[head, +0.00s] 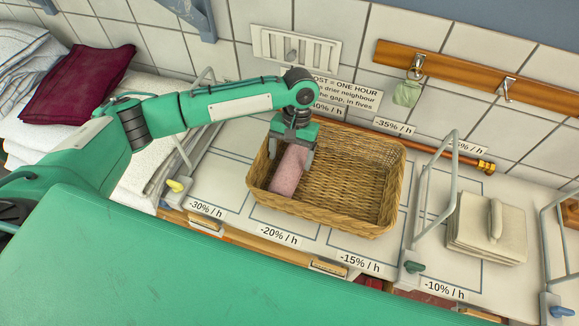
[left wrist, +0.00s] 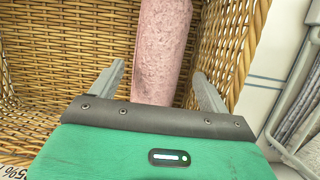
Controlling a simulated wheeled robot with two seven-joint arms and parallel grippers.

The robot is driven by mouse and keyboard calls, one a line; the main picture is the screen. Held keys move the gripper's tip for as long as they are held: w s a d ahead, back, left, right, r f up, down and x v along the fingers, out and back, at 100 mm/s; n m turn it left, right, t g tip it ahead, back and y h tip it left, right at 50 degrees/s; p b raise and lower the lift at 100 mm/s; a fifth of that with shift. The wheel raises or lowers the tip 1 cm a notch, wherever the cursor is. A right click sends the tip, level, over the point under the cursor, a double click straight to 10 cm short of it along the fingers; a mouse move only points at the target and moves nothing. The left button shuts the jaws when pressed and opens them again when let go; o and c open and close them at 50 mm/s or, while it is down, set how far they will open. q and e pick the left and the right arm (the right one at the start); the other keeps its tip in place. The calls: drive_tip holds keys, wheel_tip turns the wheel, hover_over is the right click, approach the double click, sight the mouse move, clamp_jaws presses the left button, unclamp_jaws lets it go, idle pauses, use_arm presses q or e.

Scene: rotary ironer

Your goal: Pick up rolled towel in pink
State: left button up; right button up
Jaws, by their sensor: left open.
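The pink rolled towel (head: 289,171) lies in the left end of a wicker basket (head: 379,218) on the counter. In the left wrist view the towel (left wrist: 161,45) runs away from me, up between the finger lines. My left gripper (head: 292,148) is over the basket, pointing down at the towel's far end. Its two fingers (left wrist: 159,85) are open, one on each side of the towel, with gaps beside it. I cannot tell how deep the fingertips are relative to the towel. My right gripper is not in view.
The basket walls (left wrist: 225,45) stand close around the left gripper. Metal racks (head: 433,190) and a stack of beige cloths (head: 487,228) are to the right. Folded textiles, one dark red (head: 78,86), lie at the left. The basket's right part is empty.

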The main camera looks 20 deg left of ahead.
sight(290, 162)
use_arm(q)
drive_tip(key=shift+p+x, duration=0.3)
drive_tip(key=shift+x, duration=1.4)
drive_tip(key=c, duration=1.1)
drive_tip(key=shift+d+r, duration=0.1)
drive_tip(key=shift+r, duration=0.1)
